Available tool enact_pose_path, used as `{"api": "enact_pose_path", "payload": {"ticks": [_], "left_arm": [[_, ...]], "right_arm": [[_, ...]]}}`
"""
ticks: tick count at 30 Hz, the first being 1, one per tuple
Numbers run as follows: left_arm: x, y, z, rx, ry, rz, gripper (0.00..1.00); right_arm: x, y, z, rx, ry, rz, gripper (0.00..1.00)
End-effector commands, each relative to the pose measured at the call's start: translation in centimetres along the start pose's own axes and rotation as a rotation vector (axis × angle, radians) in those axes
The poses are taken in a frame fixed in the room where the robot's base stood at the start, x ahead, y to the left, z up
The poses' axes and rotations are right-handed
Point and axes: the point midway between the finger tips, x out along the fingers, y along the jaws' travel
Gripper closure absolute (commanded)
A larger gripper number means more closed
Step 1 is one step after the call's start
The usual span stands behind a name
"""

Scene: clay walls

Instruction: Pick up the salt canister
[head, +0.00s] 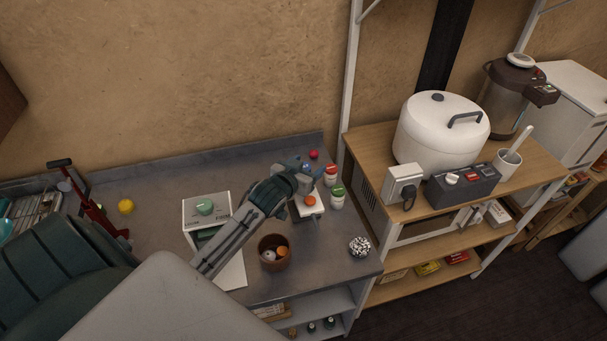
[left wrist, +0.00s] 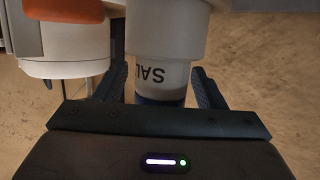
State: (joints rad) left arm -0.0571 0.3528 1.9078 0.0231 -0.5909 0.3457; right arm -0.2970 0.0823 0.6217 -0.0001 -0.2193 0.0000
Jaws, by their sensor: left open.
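The salt canister (left wrist: 160,72) is white with a blue band at its end nearest my gripper, and its upside-down lettering "SAL" shows in the left wrist view. My left gripper (left wrist: 160,90) is open, with one finger on each side of the canister. I cannot tell whether the fingers touch it. In the head view my left gripper (head: 307,180) is over the right part of the grey counter, beside the canisters, and mostly hides the salt canister. My right gripper is not in view.
A red-and-white canister (head: 331,175) and a green-lidded canister (head: 338,198) stand close to the right of my gripper. A brown bowl (head: 273,263), a patterned ball (head: 359,246) and a white box (head: 193,217) are on the counter (head: 160,200). A shelf post stands behind.

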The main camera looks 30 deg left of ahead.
Motion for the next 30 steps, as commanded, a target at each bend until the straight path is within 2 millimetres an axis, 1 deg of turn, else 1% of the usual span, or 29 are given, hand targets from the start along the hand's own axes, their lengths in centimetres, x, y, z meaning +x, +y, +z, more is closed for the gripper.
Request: {"api": "enact_pose_path", "payload": {"ticks": [2,5,6,8,9,10,20,23,26,29,30], "left_arm": [[0.0,0.0,0.0,0.000,0.000,0.000,0.36],[0.0,0.0,0.1,0.000,-0.001,0.000,0.54],[0.0,0.0,0.1,0.000,-0.001,0.000,0.62],[0.0,0.0,0.1,0.000,-0.001,0.000,0.73],[0.0,0.0,0.1,0.000,-0.001,0.000,0.81],[0.0,0.0,0.1,0.000,-0.001,0.000,0.86],[-0.1,0.0,-0.2,0.000,0.000,0.000,0.86],[-0.2,0.0,-0.7,0.001,0.003,0.000,0.86],[-0.6,0.0,-1.7,0.002,0.003,0.000,0.86],[-1.0,0.0,-3.3,0.002,0.007,0.001,0.86],[-1.7,-0.3,-3.0,0.006,0.000,-0.001,0.86]], "right_arm": [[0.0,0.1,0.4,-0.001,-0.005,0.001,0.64],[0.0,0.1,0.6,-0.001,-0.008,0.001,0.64],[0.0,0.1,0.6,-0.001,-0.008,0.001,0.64],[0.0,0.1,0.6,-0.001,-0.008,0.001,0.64],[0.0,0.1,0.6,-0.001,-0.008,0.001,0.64],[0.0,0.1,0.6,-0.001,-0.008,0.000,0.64],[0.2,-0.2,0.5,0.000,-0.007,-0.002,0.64],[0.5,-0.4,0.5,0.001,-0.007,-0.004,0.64],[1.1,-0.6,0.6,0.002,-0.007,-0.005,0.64],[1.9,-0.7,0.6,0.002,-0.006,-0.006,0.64],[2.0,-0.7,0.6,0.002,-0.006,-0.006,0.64]]}}
